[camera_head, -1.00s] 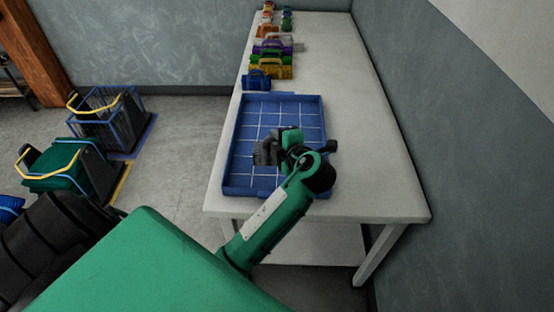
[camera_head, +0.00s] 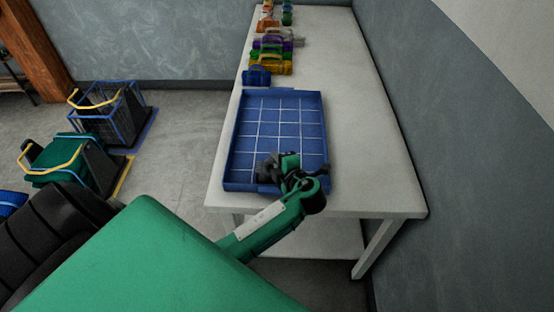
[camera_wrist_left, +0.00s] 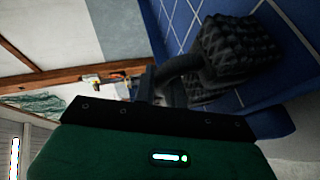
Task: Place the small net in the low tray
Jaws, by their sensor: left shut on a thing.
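The small net is a dark grey, knobbly bundle (camera_head: 266,170) at the near end of the low tray. It also shows close up in the left wrist view (camera_wrist_left: 235,55). The low tray (camera_head: 232,140) is blue with a pale grid on its floor and lies on the white table. My left gripper (camera_head: 285,172) is shut on the net and is over the tray's near part. In the left wrist view the net is close to the tray's tiled floor (camera_wrist_left: 180,20); I cannot tell whether they touch. My right gripper is not in view.
Several coloured bundles (camera_head: 272,62) stand in a row behind the tray on the white table (camera_head: 365,150). The table right of the tray is clear. Wire baskets (camera_head: 108,112) stand on the floor at left. A grey wall runs along the right.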

